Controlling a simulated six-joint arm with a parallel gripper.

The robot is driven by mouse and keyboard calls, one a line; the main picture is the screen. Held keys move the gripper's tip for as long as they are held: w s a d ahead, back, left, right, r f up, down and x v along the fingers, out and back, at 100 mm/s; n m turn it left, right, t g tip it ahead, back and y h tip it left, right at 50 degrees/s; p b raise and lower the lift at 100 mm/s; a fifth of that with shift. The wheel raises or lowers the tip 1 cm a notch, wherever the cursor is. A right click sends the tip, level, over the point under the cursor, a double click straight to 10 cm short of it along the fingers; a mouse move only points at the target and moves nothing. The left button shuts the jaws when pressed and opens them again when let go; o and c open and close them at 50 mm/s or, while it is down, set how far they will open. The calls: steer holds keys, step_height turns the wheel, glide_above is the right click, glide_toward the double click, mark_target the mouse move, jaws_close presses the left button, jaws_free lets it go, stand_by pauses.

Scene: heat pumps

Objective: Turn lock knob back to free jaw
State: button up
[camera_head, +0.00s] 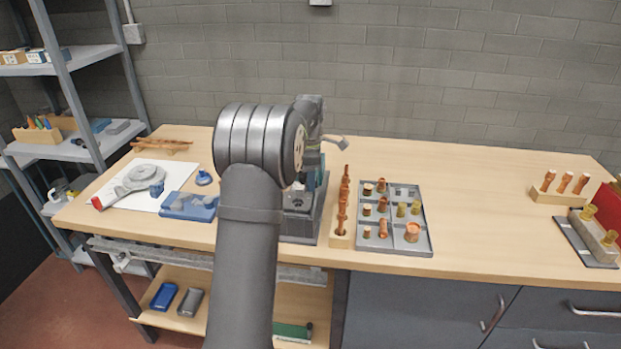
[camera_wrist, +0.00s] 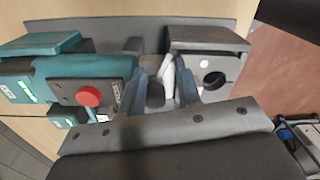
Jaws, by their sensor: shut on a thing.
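A teal and grey bench machine (camera_head: 300,226) stands on the workbench in the head view, mostly hidden behind my arm. In the wrist view its teal body (camera_wrist: 60,76) carries a red button (camera_wrist: 88,96), and a grey block with a round dark hole (camera_wrist: 212,68) is at the right. My gripper (camera_wrist: 160,88) is between them in the wrist view, its two dark blue-grey fingers shut on a small dark grey knob (camera_wrist: 155,98), which looks like the lock knob. A pale lever-like piece (camera_wrist: 168,72) is close to the right finger. The knob's turn angle cannot be told.
A wooden rack of copper pieces (camera_head: 340,239) and a grey tray of fittings (camera_head: 424,240) stand close to the machine's right. A blue case (camera_head: 188,207) and a white sheet (camera_head: 172,179) lie left.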

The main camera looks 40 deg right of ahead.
steer(key=shift+w+a+r+n, duration=0.15)
steer(key=shift+w+a, duration=0.2)
steer(key=shift+w, duration=0.2)
steer(key=shift+w+a+r+n, duration=0.15)
steer(key=shift+w+a, duration=0.15)
steer(key=shift+w, duration=0.25)
steer(key=o, duration=0.3)
steer(key=shift+f, duration=0.1)
steer(key=shift+o, duration=0.2)
steer(key=shift+w+d+r, duration=0.1)
steer(key=shift+d+r, duration=0.05)
steer(key=shift+r, duration=0.95)
steer(key=shift+w+d+r, duration=0.1)
steer(key=shift+r, duration=1)
step_height(320, 180, up, 2)
steer(key=shift+s+a+r, duration=0.1)
steer(key=shift+s+a, duration=0.05)
steer(key=shift+a+r, duration=0.15)
steer(key=shift+a, duration=0.05)
steer(key=shift+s+d, duration=0.1)
steer(key=shift+f, duration=0.2)
steer(key=shift+f, duration=2.55)
